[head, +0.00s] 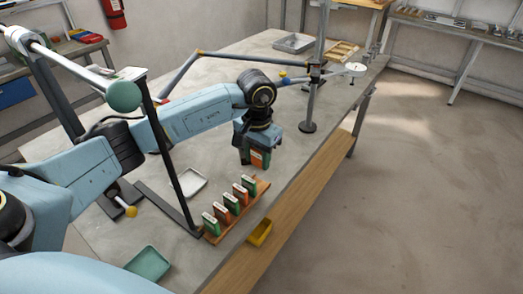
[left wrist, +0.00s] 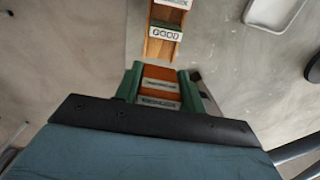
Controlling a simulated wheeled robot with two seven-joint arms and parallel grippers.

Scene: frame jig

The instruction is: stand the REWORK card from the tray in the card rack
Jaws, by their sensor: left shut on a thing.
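My left gripper (head: 257,163) is shut on an orange card (head: 260,157) with a pale label, held above the bench beyond the rack's far end. In the left wrist view the orange card (left wrist: 158,86) sits between green fingers; its lettering is upside down and blurred, perhaps REWORK. The wooden card rack (head: 211,239) stands near the bench's front edge with several green and orange cards upright in it. In the left wrist view the rack (left wrist: 157,50) shows a card labelled GOOD (left wrist: 165,34) and a bare wooden end towards the gripper. My right gripper is not in view.
A white tray (head: 191,184) lies left of the rack, a green tray (head: 147,262) nearer and a yellow bin (head: 260,232) at its right. A dark frame post (head: 175,165) stands left of the rack; another post (head: 314,95) stands behind the gripper.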

